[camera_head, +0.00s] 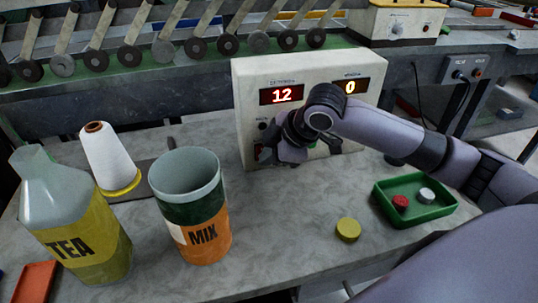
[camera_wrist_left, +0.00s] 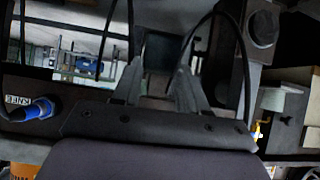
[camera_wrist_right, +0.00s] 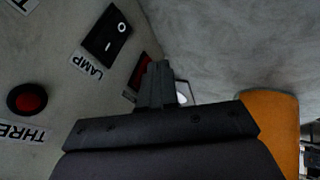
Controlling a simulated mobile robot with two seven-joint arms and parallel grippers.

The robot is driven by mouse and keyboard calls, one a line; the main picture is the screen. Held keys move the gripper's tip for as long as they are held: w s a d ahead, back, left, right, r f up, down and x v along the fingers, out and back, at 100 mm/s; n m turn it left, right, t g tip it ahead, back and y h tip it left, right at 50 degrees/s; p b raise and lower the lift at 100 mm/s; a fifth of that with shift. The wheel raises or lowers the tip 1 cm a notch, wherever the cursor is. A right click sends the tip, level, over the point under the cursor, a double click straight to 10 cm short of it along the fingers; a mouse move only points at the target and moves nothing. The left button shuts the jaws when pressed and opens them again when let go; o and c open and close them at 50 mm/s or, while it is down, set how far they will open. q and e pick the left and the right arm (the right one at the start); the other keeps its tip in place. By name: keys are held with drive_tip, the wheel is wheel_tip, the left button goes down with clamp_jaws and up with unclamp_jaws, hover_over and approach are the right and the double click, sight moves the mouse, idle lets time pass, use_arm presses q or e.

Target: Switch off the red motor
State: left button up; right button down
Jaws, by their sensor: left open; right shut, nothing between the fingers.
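My left gripper (camera_wrist_left: 157,85) is open and empty in the left wrist view, away from the box.
A red round button (camera_wrist_right: 27,101) is on the same panel. A MIX cup (camera_head: 190,205), a TEA bottle (camera_head: 70,215) and a white thread cone (camera_head: 107,158) stand left. A green tray (camera_head: 415,213) with small caps and a yellow cap (camera_head: 348,229) lie right.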

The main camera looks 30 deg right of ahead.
drive_tip(key=shift+w+r+p, duration=0.1)
drive_tip(key=shift+r+p, duration=0.05)
drive_tip(key=shift+p, duration=0.55)
drive_tip(key=shift+w, duration=0.1)
drive_tip(key=shift+f, duration=0.25)
drive_tip(key=shift+r+p, duration=0.9)
drive_tip(key=shift+p, duration=0.4)
drive_tip(key=shift+f, duration=0.1)
